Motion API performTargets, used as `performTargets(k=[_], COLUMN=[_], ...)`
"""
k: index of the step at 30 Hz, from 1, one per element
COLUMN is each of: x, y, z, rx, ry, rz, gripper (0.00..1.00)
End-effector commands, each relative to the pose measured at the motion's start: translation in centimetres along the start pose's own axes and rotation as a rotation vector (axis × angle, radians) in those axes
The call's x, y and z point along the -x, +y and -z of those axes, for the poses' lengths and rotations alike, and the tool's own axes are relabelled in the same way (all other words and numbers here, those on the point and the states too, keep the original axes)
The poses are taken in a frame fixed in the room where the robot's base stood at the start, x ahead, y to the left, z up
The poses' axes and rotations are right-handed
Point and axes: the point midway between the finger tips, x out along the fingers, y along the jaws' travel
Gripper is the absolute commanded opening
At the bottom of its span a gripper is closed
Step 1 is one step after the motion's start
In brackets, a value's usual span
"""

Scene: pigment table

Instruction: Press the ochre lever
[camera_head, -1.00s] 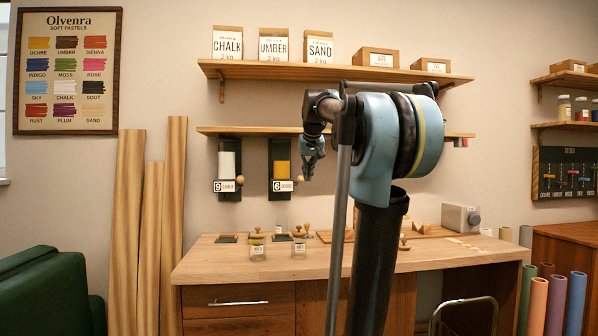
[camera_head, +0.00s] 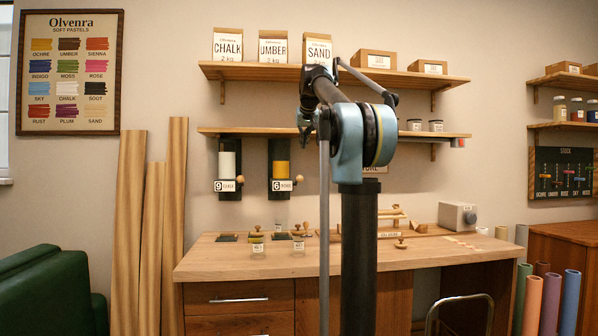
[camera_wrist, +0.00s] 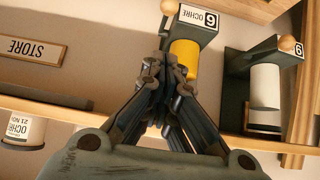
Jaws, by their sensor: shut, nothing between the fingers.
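The ochre dispenser (camera_head: 281,160) hangs on the wall under the lower shelf, with yellow pigment and a label with a 6. Its lever ends in a round wooden knob (camera_head: 300,177) at its right. My gripper (camera_head: 305,141) is shut and empty, up and to the right of the dispenser and above the knob in the head view. In the wrist view, which is upside down, the gripper (camera_wrist: 160,65) points toward the ochre dispenser (camera_wrist: 185,58) and overlaps it. The ochre knob (camera_wrist: 169,7) shows at the top edge. I see no contact with the lever.
The chalk dispenser (camera_head: 229,165) with its own wooden knob (camera_head: 241,179) hangs to the left. The lower shelf (camera_head: 245,131) runs just above both dispensers. The workbench (camera_head: 240,262) below bears small jars and stamps. A STORE sign (camera_wrist: 35,48) shows in the wrist view.

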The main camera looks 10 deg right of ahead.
Motion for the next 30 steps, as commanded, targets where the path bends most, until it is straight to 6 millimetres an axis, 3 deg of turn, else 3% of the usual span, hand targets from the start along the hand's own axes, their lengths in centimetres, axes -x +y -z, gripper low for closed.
performTargets(k=[8, 24, 30], x=[-1.2, -10.3, -11.9], y=[-0.2, -0.3, -0.3], z=[0.0, 0.0, -1.9], rx=[0.002, 0.002, 0.002], ry=[0.0, 0.0, 0.0], rz=[0.002, 0.002, 0.002], gripper=[0.0, 0.0, 0.0])
